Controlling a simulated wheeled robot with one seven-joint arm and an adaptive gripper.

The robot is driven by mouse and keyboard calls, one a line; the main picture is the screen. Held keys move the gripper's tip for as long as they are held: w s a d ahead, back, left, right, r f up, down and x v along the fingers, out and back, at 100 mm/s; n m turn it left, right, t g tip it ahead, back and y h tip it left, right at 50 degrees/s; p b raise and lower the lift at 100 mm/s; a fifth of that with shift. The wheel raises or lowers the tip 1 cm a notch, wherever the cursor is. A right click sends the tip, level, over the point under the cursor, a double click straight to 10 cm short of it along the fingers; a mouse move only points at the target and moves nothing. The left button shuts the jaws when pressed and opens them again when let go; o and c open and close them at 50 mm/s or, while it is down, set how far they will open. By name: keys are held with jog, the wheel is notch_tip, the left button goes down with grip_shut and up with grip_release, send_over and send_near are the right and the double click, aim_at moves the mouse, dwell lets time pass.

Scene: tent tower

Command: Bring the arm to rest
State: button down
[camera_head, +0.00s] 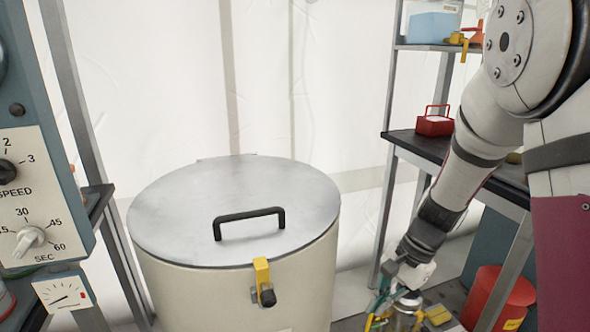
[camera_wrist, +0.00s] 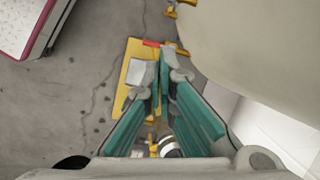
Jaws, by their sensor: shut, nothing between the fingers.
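My arm comes down from the upper right in the head view. My gripper (camera_head: 385,312) hangs low there, to the right of the large drum, and is partly cut off by the bottom edge. In the wrist view my gripper (camera_wrist: 161,62) points down at the floor. Its teal fingers come together at the tips, with no object held between them. Yellow parts and a small striped round thing show behind and between the fingers; I cannot tell what they are.
A cream drum (camera_head: 235,285) with a grey lid (camera_head: 180,215) and black handle stands close left of my gripper. A dark-topped shelf (camera_head: 400,140) holds a red box (camera_head: 435,122). A red bucket (camera_head: 500,297) stands lower right. A control panel (camera_head: 35,160) is at left.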

jog(key=s+a+r+n, duration=0.25)
jog(key=s+r, duration=0.35)
jog(key=r, duration=0.3)
jog(key=s+d+r+n+h, duration=0.1)
jog(key=s+r+n, duration=0.2)
jog(key=s, duration=0.5)
jog(key=s+d+r+n+t+h, duration=0.1)
jog(key=s+d+r+n+h, duration=0.15)
jog(key=s, duration=0.55)
jog(key=s+r+n+h, duration=0.1)
jog(key=s+r+n, duration=0.2)
jog(key=s, duration=0.5)
notch_tip(320, 180, up, 26)
jog(key=t+p, duration=0.3)
jog(key=p, duration=2)
jog(key=shift+w+d+f+t+p, duration=0.2)
jog(key=shift+w+f+t+p, duration=0.05)
jog(key=shift+w+t+p, duration=0.1)
